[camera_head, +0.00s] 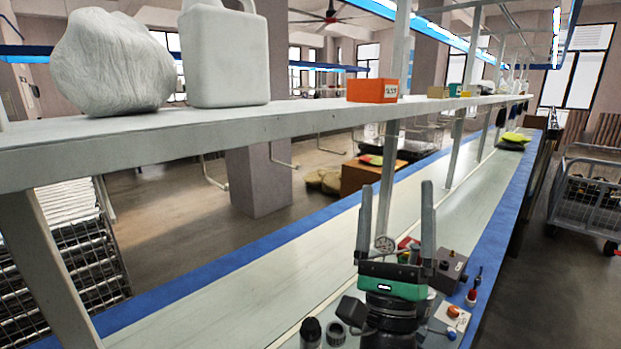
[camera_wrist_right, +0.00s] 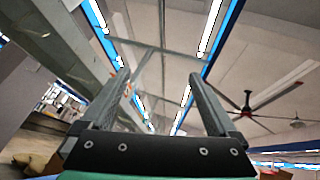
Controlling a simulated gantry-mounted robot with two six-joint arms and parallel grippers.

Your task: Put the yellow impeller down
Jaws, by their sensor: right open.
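My right gripper (camera_head: 396,188) stands over the near part of the long bench (camera_head: 290,290) in the head view, with its fingers pointing up. It is open, with a wide gap between the two fingers. In the right wrist view the gripper (camera_wrist_right: 158,76) is also open, and nothing is between its fingers; the ceiling shows behind them. I cannot make out a yellow impeller in either view; the arm and gripper hide part of the bench. My left gripper is not in view.
Around my right arm stand a dial gauge (camera_head: 385,244), a grey box (camera_head: 450,268), a small red-tipped bottle (camera_head: 471,297), a white plate with an orange knob (camera_head: 453,313) and black cylinders (camera_head: 311,332). A shelf (camera_head: 250,122) crosses above. The bench's left part is bare.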

